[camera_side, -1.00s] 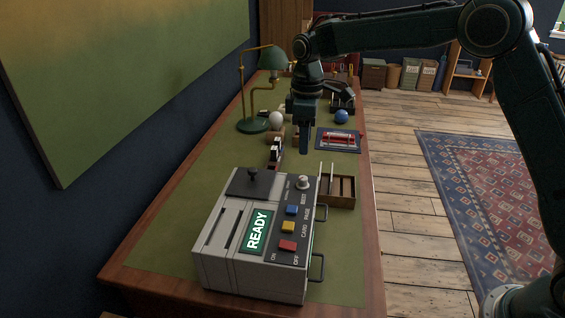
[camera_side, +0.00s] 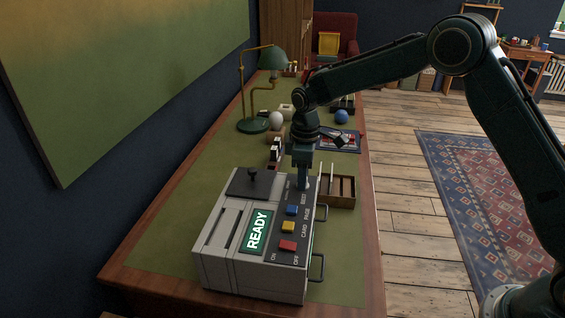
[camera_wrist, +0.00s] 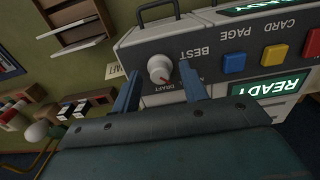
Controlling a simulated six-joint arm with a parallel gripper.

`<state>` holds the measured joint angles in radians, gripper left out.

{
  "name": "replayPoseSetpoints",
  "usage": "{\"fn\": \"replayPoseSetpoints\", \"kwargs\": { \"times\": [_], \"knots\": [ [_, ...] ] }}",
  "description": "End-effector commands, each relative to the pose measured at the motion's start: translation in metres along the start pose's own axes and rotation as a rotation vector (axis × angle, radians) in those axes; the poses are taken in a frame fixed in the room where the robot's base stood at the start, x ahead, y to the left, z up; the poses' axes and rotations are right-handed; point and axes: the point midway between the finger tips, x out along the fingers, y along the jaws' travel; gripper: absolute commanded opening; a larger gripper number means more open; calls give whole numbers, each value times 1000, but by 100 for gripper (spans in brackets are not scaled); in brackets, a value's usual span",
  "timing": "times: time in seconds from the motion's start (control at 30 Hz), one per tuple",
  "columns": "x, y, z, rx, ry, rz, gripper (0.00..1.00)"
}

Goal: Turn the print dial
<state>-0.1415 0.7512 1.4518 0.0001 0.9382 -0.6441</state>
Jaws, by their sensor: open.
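The print dial (camera_wrist: 160,68) is a pale round knob with a red mark on the machine's dark panel, between the words BEST and DRAFT in the wrist view. The printer (camera_side: 225,250) is a grey box on the desk with a green READY screen (camera_side: 257,231). My gripper (camera_side: 303,186) is over the dial end of the panel and hides the dial in the side view. In the wrist view my gripper's two fingers (camera_wrist: 159,88) are apart, one on each side of the dial. I cannot tell whether they touch it.
Blue (camera_side: 292,210), yellow (camera_side: 288,227) and red (camera_side: 287,246) buttons line the panel near the dial. A dark plate with a knob (camera_side: 253,182) is on the printer's top. A wooden tray (camera_side: 340,190) stands close behind, with a green lamp (camera_side: 268,60) farther back.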

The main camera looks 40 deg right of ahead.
Motion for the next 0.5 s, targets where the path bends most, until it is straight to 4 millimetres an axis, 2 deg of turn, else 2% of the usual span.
{"fn": "replayPoseSetpoints", "kwargs": {
  "times": [0.17,0.37,0.4,0.5],
  "knots": [
    [0,0,0,0,0,0,43],
    [0,0,0,0,0,0,4],
    [0,0,0,0,0,0,0],
    [0,0,0,1,0,0,0]
  ]
}}
